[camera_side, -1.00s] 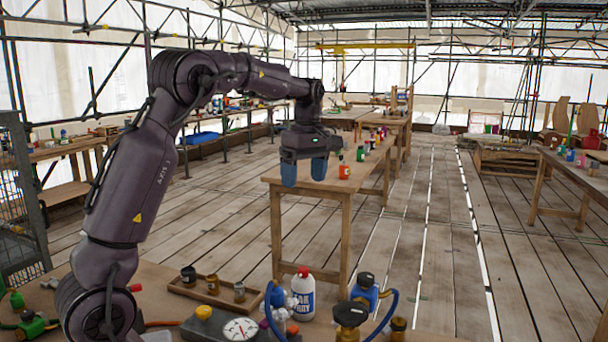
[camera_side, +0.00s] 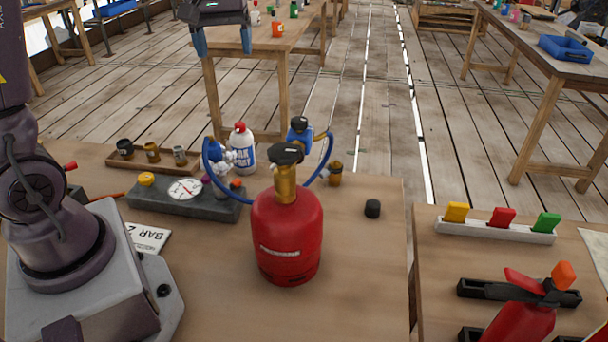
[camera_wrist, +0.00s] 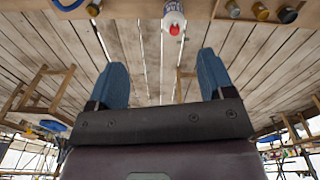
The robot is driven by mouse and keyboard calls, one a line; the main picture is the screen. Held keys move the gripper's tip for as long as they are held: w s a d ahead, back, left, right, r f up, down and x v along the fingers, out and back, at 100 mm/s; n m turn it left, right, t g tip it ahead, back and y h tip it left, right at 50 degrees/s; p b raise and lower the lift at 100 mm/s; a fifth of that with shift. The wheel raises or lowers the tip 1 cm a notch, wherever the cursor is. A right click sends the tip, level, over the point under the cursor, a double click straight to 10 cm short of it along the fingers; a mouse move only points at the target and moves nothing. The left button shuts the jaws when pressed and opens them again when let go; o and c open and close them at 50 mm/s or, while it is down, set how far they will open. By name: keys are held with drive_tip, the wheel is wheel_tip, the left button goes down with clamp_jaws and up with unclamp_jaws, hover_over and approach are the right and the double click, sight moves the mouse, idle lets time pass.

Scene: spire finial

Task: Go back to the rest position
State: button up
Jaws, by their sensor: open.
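My gripper (camera_side: 223,42) is raised high above the workbench, at the top edge of the side view, with the upper arm cut off by the frame. Its two blue fingers are apart, with nothing between them. In the wrist view my gripper (camera_wrist: 160,75) also shows spread and empty fingers, with plank floor beyond them. It touches nothing that I can see.
A fire extinguisher (camera_side: 522,322) lies on the right bench. Air around my gripper looks clear.

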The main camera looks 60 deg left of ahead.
drive_tip(key=s+d+r+m+t, duration=0.1)
drive_tip(key=s+d+m+t, duration=0.3)
drive_tip(key=s+d+m, duration=0.7)
drive_tip(key=s+d, duration=0.3)
drive_tip(key=d, duration=0.2)
drive_tip(key=shift+r+t, duration=0.3)
drive_tip(key=shift+t, duration=0.1)
